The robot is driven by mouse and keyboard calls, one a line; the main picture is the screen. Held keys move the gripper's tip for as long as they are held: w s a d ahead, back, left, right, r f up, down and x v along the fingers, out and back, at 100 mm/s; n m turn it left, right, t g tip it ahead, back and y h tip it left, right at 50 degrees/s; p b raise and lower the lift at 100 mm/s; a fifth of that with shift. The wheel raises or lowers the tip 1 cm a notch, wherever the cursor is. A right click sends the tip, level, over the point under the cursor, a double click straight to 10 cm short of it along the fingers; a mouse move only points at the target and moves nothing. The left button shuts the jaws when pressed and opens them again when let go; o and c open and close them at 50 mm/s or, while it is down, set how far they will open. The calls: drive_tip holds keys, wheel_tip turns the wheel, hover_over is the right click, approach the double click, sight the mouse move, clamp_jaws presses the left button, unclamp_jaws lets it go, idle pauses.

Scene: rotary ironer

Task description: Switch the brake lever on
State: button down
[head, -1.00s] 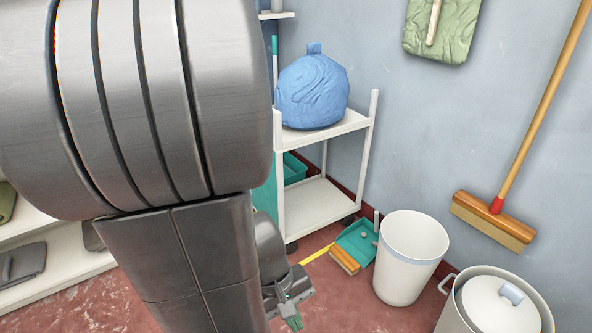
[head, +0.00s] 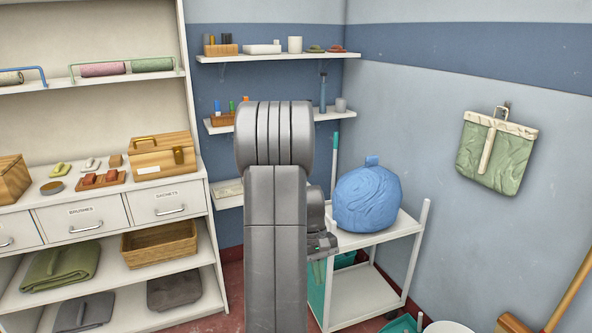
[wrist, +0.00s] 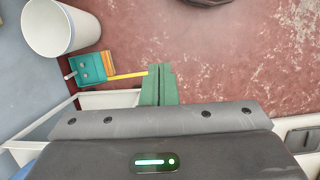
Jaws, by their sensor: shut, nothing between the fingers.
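I see no brake lever that I can make out in either view. My gripper (wrist: 158,72) has green fingers, which are together with nothing between them. In the wrist view it points down over the red floor. In the head view my gripper (head: 318,272) is partly hidden behind my arm, in front of the left side of the white trolley (head: 362,298). A blue bundle (head: 367,200) sits on the trolley's top.
A shelf unit with drawers (head: 85,218) stands left. Wall shelves (head: 265,55) hang behind. A green bag (head: 496,152) hangs right. The wrist view shows a white bin (wrist: 60,27), a teal dustpan (wrist: 90,68) and open red floor (wrist: 230,60).

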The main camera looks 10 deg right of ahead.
drive_tip(key=w+d+r+p, duration=0.1)
drive_tip(key=w+r+p, duration=0.3)
drive_tip(key=w, duration=0.3)
drive_tip(key=shift+w+d+r, duration=0.15)
drive_tip(key=shift+w+r, duration=0.05)
drive_tip(key=shift+w, duration=0.1)
drive_tip(key=shift+w, duration=0.15)
